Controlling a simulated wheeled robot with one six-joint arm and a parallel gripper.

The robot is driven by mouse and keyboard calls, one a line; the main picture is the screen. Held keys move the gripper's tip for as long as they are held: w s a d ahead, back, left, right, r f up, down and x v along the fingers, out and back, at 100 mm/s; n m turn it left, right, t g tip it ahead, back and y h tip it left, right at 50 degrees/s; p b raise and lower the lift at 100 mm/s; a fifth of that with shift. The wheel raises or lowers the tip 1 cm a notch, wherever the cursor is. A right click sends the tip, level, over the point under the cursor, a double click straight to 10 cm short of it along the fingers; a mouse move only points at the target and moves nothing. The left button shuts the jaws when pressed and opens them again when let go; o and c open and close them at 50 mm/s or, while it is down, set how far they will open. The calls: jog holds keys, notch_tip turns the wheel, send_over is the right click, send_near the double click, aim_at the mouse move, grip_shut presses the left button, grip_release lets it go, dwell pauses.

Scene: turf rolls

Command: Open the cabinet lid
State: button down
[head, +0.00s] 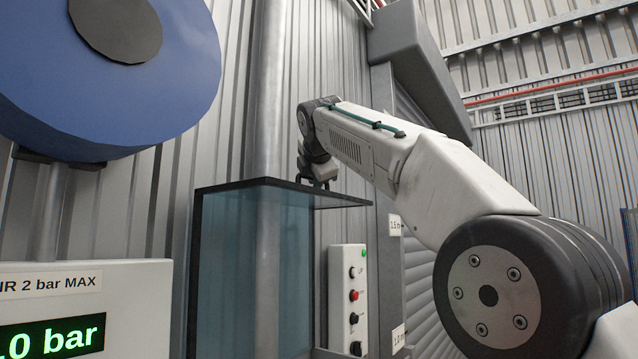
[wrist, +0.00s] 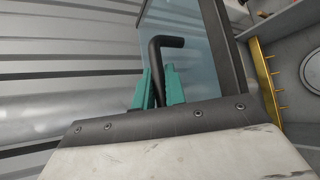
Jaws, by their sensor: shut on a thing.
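The cabinet (head: 225,275) is a tinted see-through box with dark edges, left of centre in the head view. Its lid (head: 340,200) is a dark-edged tinted panel, seen from below, roughly level at the cabinet's top with its right part jutting out. The lid pane also shows in the wrist view (wrist: 200,52). A black bent handle (wrist: 172,41) stands between the teal fingers of my gripper (wrist: 158,72), which is shut on it. In the head view my gripper (head: 316,180) is small and dark at the lid, its fingers partly hidden.
A control box with buttons (head: 347,300) stands right of the cabinet. A blue drum (head: 110,90) and a gauge display box (head: 85,310) are at left. A metal pipe (head: 265,90) rises by the corrugated wall. A brass pegged bar (wrist: 265,80) shows in the wrist view.

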jog(key=shift+a, duration=0.1)
jog(key=c, duration=1.5)
grip_release()
jog(key=shift+s+a, duration=0.1)
jog(key=shift+a, duration=0.1)
jog(key=shift+o, duration=0.2)
jog(key=shift+d, duration=0.1)
jog(key=v, duration=0.7)
jog(key=shift+s+r, duration=0.25)
jog(key=shift+s, duration=0.1)
